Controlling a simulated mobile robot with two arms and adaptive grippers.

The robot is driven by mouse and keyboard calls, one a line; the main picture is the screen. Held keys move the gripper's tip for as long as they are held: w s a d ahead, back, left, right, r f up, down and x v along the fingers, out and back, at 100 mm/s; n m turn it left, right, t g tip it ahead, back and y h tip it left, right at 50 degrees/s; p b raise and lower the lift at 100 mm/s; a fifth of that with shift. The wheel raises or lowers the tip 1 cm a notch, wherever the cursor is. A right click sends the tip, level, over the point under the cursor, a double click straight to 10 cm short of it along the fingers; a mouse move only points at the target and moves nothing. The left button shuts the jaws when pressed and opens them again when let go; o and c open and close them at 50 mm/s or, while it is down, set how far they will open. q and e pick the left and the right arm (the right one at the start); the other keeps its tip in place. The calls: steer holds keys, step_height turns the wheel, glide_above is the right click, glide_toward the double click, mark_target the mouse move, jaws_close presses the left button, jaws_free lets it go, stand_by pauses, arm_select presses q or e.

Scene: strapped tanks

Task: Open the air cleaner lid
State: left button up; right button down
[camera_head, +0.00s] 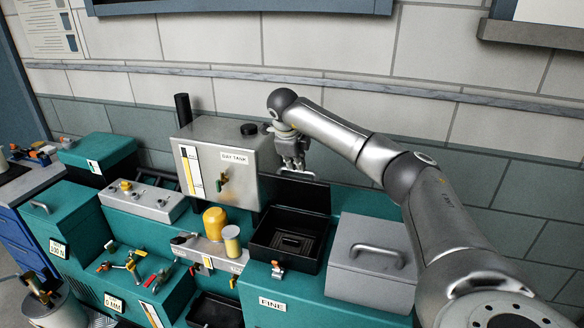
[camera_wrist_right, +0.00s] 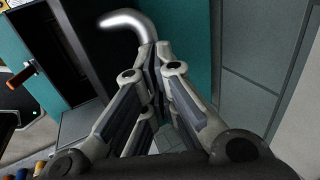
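The air cleaner looks to be the black box (camera_head: 257,242), open at the top with a dark ribbed inside. Its black lid (camera_head: 302,192) stands raised at the back of the box. A silver handle (camera_head: 297,174) is on the lid's upper edge and shows as a curved bar in the wrist view (camera_wrist_right: 128,20). My right gripper (camera_head: 293,166) reaches down to this handle from above. In the wrist view its fingertips (camera_wrist_right: 157,54) are close together at the handle, which runs in between them. My left gripper is not in view.
A grey lidded box (camera_head: 365,285) with a bar handle stands right of the black box, below my right arm. The metal day tank (camera_head: 222,160) stands close to the left. A yellow filter (camera_head: 215,223) and small valves stand in front. The wall is behind.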

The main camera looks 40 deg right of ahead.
steer(key=shift+w+d+p, duration=0.25)
steer(key=shift+w+d, duration=0.2)
steer(key=shift+d, duration=0.35)
steer(key=shift+w+d+p, duration=0.2)
steer(key=shift+w+d, duration=0.25)
steer(key=shift+d, duration=0.3)
steer(key=shift+r, duration=0.1)
step_height(320, 180, up, 10)
steer(key=p, duration=0.8)
steer(key=shift+w, duration=0.15)
